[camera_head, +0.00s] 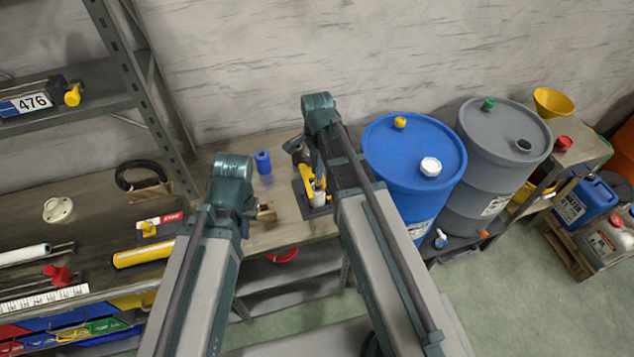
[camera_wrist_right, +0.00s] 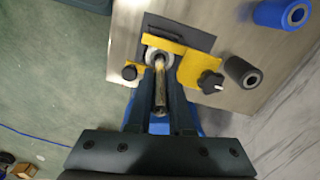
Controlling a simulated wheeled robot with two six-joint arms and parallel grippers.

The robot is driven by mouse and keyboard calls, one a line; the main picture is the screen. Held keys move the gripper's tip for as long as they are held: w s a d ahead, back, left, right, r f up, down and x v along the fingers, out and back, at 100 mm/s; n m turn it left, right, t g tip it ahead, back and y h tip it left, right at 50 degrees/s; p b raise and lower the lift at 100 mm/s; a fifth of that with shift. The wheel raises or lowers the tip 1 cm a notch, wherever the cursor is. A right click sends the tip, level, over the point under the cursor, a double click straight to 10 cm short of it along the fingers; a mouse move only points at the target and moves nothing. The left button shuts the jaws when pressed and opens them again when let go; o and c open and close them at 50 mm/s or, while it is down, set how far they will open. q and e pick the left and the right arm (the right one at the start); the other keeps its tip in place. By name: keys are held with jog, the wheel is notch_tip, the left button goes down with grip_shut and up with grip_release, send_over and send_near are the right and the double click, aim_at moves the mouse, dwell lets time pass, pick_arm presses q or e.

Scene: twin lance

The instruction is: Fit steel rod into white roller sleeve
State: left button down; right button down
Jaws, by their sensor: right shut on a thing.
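The white roller sleeve (camera_head: 318,198) stands in a yellow clamp (camera_head: 306,187) on a dark plate on the bench. In the right wrist view the sleeve's pale round end (camera_wrist_right: 151,56) shows within the yellow clamp (camera_wrist_right: 196,68). My right gripper (camera_wrist_right: 160,86) is shut on the steel rod (camera_wrist_right: 160,98), its fingers along both sides. The rod's far end lines up with the sleeve's opening; I cannot tell how deep it sits. My left gripper (camera_head: 254,205) is mostly hidden behind its own arm in the head view, so its jaws are unclear.
A blue roller (camera_head: 263,162) stands on the bench; it also shows in the right wrist view (camera_wrist_right: 281,15), near a dark roller (camera_wrist_right: 240,72). A blue drum (camera_head: 415,170) and a grey drum (camera_head: 500,150) stand right of the bench. Shelving (camera_head: 135,70) rises at left.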

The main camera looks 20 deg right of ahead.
jog(key=shift+f+b, duration=1.9)
jog(key=shift+f, duration=0.15)
jog(key=c, duration=0.8)
grip_release()
